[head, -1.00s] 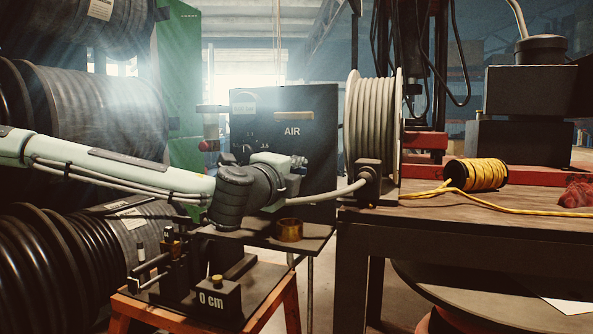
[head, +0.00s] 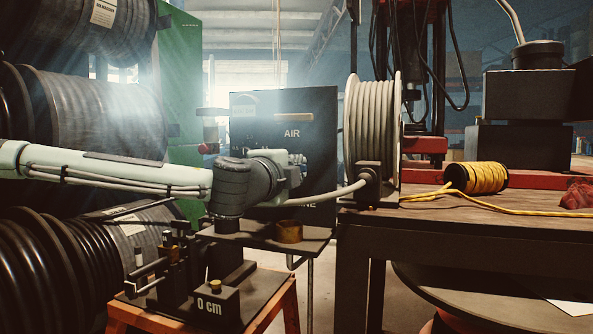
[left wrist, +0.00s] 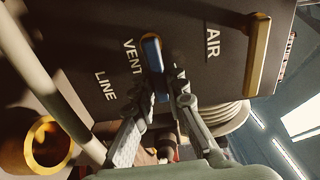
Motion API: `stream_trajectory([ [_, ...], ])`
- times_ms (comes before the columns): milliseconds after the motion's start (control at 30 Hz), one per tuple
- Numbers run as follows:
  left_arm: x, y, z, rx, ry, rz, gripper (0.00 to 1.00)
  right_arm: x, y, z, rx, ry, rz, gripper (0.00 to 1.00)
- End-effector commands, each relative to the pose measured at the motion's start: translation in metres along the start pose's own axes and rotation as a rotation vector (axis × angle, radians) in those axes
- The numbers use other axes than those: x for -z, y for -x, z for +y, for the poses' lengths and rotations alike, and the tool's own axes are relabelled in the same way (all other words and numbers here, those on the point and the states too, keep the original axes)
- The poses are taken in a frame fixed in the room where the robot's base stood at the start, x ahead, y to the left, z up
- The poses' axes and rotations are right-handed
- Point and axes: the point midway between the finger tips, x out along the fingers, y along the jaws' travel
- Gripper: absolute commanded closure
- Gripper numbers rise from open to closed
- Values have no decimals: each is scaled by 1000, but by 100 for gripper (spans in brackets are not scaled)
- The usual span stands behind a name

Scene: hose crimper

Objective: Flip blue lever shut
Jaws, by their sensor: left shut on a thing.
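The blue lever (left wrist: 153,55) is on the dark panel (left wrist: 92,45), by the word VENT, and points along the panel between VENT and AIR. In the left wrist view my left gripper (left wrist: 165,95) is closed around the lever's near end, where the fingers partly hide it. In the head view my left gripper (head: 296,168) is against the front of the same panel (head: 260,115), and the lever is hidden there. My right gripper is in neither view.
A brass handle (left wrist: 257,55) sticks out of the panel beside AIR. A brass ring (head: 289,231) stands on the small shelf below. A hose reel (head: 372,125) is close on the right. A black fixture marked 0 cm (head: 209,305) stands below my arm.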

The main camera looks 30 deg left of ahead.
Motion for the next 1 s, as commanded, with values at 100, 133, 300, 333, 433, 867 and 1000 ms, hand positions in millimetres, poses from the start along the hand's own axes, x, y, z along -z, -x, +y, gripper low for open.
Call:
stream_trajectory([
  [100, 0, 0, 0, -1, 3, 1, 78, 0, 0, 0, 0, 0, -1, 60],
  [133, 0, 0, 0, 0, 2, 1, 74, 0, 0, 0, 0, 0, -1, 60],
  [300, 0, 0, 0, 0, 1, 1, 66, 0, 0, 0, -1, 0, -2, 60],
  [333, 0, 0, 0, 0, 1, 1, 66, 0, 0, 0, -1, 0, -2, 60],
  [433, 0, 0, 0, 0, 1, 1, 66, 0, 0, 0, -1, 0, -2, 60],
  [867, 0, 50, -2, 5, 5, 3, 66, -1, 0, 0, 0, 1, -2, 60],
  [1000, 0, 66, -1, 3, 5, 1, 66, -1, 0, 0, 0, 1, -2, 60],
])
